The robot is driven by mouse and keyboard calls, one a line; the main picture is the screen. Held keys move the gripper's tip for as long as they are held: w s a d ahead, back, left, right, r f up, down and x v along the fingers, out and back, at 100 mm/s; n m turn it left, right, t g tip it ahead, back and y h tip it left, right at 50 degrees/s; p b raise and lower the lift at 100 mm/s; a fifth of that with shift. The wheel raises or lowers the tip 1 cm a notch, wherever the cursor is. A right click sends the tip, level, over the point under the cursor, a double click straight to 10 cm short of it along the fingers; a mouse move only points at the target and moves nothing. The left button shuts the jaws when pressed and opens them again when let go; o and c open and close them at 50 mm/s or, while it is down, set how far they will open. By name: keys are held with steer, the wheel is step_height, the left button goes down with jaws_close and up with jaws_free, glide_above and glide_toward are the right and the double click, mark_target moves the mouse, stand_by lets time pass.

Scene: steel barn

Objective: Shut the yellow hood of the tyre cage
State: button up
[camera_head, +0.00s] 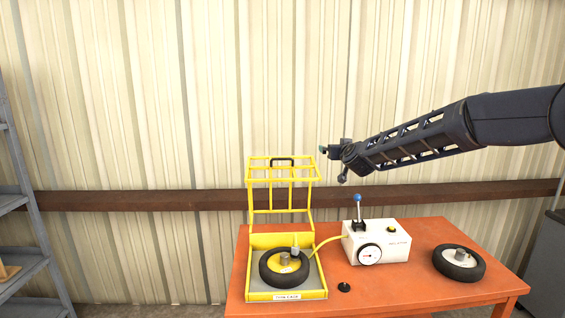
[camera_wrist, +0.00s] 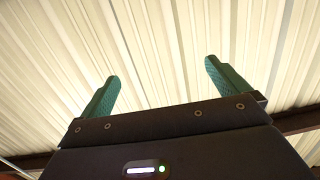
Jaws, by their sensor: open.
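The yellow hood (camera_head: 265,180) of the tyre cage is a frame of yellow bars with a black handle (camera_head: 282,162) at its top. It stands raised at the back of the cage base (camera_head: 312,294), which sits on the orange table. A wheel with a black tyre (camera_head: 268,277) lies in the base. My gripper (camera_head: 325,149) is in the air just right of the hood's top, apart from it. In the wrist view its two green fingers (camera_wrist: 163,82) are spread, with only the wall between them.
A white inflator box (camera_head: 392,243) with a gauge and a blue-knobbed lever (camera_head: 357,200) stands right of the cage, with a yellow hose to the wheel. Another wheel (camera_head: 459,263) and a small black knob (camera_head: 344,287) lie on the orange table (camera_head: 420,292). Shelves (camera_head: 25,240) stand left.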

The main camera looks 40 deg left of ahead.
steer(key=t, duration=0.1)
glide_toward(282, 159)
steer(key=shift+y, duration=0.3)
steer(key=x, duration=0.8)
steer(key=shift+w+f, duration=0.2)
steer(key=shift+f, duration=0.05)
steer(key=shift+c, duration=0.2)
